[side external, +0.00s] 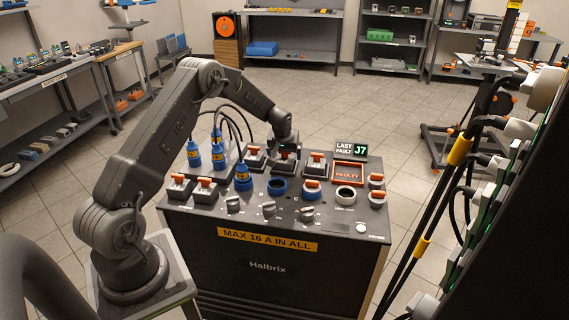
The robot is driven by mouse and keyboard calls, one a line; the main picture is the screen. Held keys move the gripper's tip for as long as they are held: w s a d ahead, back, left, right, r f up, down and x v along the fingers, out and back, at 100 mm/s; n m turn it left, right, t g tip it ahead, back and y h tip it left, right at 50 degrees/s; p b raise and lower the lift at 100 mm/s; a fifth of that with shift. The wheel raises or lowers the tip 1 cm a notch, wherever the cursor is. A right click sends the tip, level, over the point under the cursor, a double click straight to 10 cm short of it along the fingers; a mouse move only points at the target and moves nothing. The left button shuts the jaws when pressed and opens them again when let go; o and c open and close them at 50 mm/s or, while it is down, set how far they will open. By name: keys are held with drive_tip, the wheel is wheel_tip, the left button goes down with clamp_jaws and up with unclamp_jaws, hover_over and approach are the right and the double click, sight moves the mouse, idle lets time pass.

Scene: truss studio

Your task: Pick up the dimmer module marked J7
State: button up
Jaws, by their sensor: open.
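Several dark dimmer modules with orange handles sit on top of a dark console (290,250). One module (254,158) is left of my gripper, another (318,162) is to its right, and two (180,187) (205,190) stand at the front left. My gripper (287,150) is open, pointing down just above or around the orange handle of the back-middle module (285,165); I cannot tell whether it touches. No J7 marking is legible on any module. A small display (351,148) reads "LAST FAULT J7".
An orange-rimmed tray marked "FAULTY" (348,185) sits at the console's right. Blue plugs (243,178) with black cables stand at the left. Round sockets (346,195) and knobs (268,208) line the front. Cables on a dark rack (450,170) are close at right.

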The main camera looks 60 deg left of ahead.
drive_tip(key=shift+x, duration=0.95)
drive_tip(key=c, duration=1.1)
drive_tip(key=shift+w+r, duration=0.1)
drive_tip(key=shift+c, duration=0.4)
drive_tip(key=shift+r, duration=0.1)
